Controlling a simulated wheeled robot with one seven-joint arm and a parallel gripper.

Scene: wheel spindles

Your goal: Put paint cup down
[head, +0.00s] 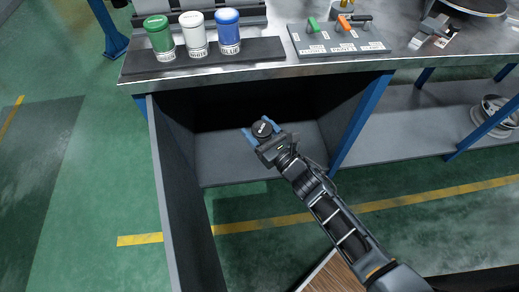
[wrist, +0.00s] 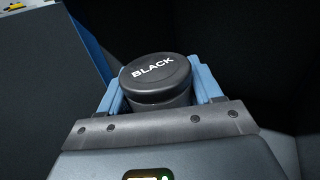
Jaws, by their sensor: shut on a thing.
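A black paint cup (head: 262,129) with a lid is between the blue fingers of my gripper (head: 262,132) in the head view. In the wrist view the cup (wrist: 156,74) stands upright with "BLACK" on its lid, and the blue fingers press on it from both sides. My gripper (wrist: 160,95) is shut on it. The cup is at the open front of the dark cabinet (head: 250,165) under the workbench. Whether its base touches the grey cabinet floor is hidden.
Green (head: 159,38), white (head: 194,34) and blue (head: 228,31) cups stand on a dark mat on the bench (head: 290,68). An open cabinet door (head: 178,200) is at left and a blue post (head: 360,120) at right.

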